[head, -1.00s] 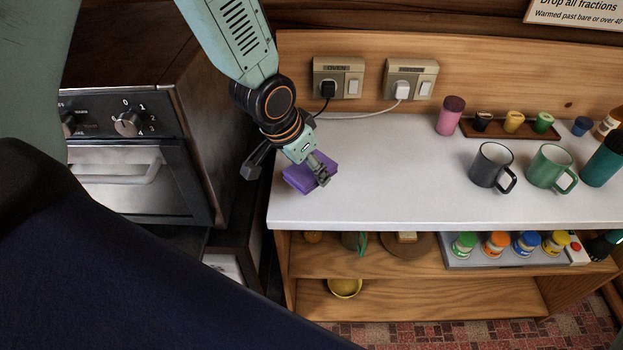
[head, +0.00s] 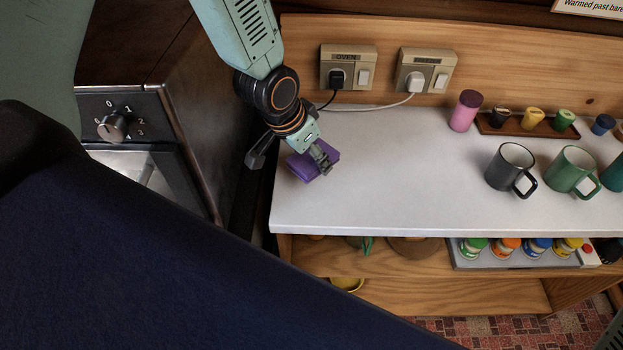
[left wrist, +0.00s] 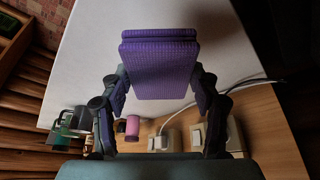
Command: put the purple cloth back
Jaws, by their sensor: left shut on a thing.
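The purple cloth (head: 302,166) is a folded, flat block at the left end of the white counter (head: 400,205). My left gripper (head: 318,158) is shut on it. In the left wrist view the cloth (left wrist: 160,68) sits between the two fingers of the left gripper (left wrist: 158,95), with the white counter behind it. I cannot tell whether the cloth touches the counter. My right gripper does not show.
A grey mug (head: 510,168) and a green mug (head: 572,172) stand on the right of the counter. A pink cylinder (head: 465,112) and a brown tray (head: 515,126) with small cups stand behind. The oven (head: 135,100) is left. Shelves (head: 420,290) lie below. The counter's middle is clear.

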